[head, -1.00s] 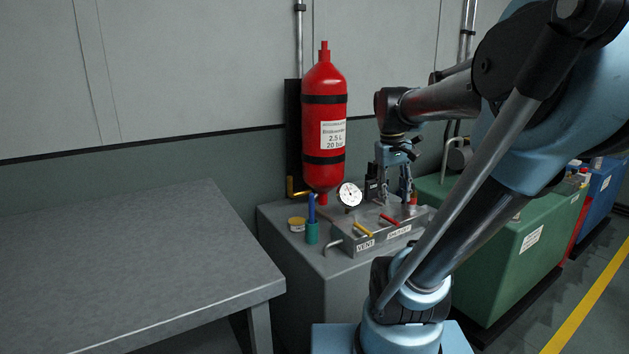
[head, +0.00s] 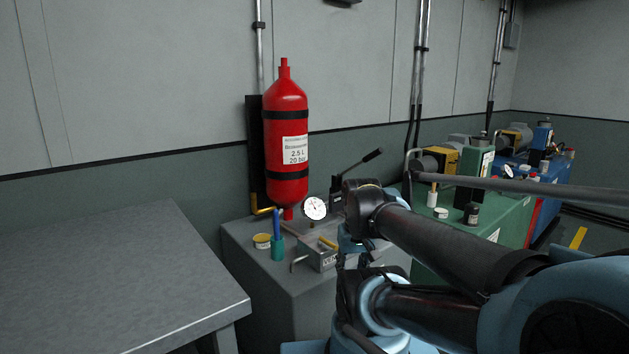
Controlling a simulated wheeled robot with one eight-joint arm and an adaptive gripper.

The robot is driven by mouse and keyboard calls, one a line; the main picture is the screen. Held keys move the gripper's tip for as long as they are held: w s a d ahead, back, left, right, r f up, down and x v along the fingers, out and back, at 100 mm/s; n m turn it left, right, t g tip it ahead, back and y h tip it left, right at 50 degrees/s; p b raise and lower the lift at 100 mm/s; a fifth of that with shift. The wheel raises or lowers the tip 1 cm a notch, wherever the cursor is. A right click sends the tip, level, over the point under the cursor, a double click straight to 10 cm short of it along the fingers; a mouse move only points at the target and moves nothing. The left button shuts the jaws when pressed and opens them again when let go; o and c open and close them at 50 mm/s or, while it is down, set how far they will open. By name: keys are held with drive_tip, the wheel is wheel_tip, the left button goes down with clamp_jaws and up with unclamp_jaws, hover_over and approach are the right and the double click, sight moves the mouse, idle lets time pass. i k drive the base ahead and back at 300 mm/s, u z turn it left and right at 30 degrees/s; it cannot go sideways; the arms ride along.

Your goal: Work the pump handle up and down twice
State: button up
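The pump handle (head: 360,163) is a lever with a black grip, slanting up to the right from a dark pump block (head: 337,194) on the grey console (head: 262,265). My gripper (head: 350,268) is in front of the valve block, lower than the handle and nearer the camera, apart from the handle. It points downward, and my arm links hide much of it. Its fingers are dark and small here, so their opening is unclear. Nothing is seen held in it.
A round gauge (head: 315,208), a yellow valve lever (head: 328,242), a teal cup (head: 277,250) and a yellow-lidded tin (head: 262,241) are nearby. A bare grey table (head: 110,275) is at left; green machine housings (head: 480,250) are at right.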

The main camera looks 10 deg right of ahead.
sight(379, 151)
drive_tip(key=u, duration=0.05)
drive_tip(key=k, duration=0.5)
drive_tip(key=u, duration=0.95)
drive_tip(key=k, duration=0.55)
drive_tip(key=z, duration=1.2)
drive_tip(key=i, duration=1)
drive_tip(key=u, duration=0.05)
